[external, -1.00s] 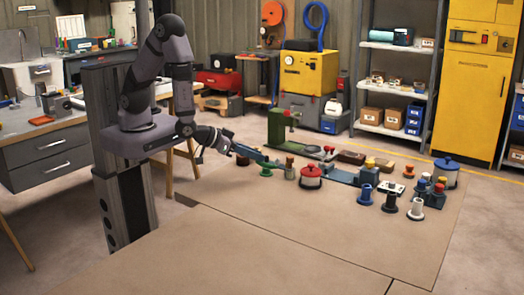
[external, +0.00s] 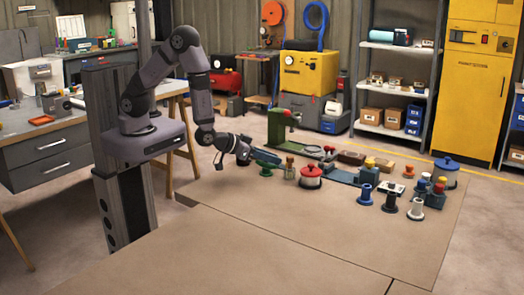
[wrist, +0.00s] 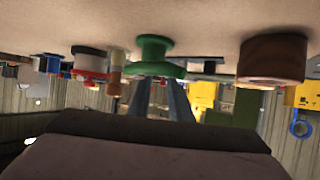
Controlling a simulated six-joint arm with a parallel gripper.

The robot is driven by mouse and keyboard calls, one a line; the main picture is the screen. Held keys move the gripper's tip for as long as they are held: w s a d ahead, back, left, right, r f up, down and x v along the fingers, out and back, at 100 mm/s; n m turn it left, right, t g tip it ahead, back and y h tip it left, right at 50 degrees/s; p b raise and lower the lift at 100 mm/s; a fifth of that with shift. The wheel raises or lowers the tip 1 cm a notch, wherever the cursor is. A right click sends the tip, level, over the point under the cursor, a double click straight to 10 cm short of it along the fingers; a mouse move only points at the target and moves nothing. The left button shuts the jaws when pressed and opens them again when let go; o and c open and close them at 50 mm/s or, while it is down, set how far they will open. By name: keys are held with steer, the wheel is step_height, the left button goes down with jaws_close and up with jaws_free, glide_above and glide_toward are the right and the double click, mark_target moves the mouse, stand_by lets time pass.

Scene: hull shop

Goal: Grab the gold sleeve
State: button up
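No sleeve is plainly marked as gold. A slim tan-gold cylinder (external: 290,172) with a brownish top stands between a green spool (external: 265,168) and a red-and-white pot (external: 310,177). The upside-down wrist view also shows this cylinder (wrist: 116,76), left of the green spool (wrist: 153,56). A yellow-topped piece (external: 369,162) sits on a blue block, and another yellow piece (external: 441,180) stands farther right. My gripper (external: 248,153) is above the table's left part, left of the green spool. In the wrist view its fingers (wrist: 160,98) are apart and empty, pointing toward the green spool.
A brown ring (wrist: 273,60) is close on the right in the wrist view. A blue spool (external: 366,194), black spool (external: 390,203) and white spool (external: 416,209) stand at the right. A green stand (external: 281,127) rises behind. The table's front (external: 270,225) is clear.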

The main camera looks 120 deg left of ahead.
mark_target(283, 168)
steer(key=shift+a, duration=0.1)
steer(key=shift+p+x, duration=0.65)
steer(key=shift+x, duration=1.85)
steer(key=shift+w, duration=0.1)
jaws_close()
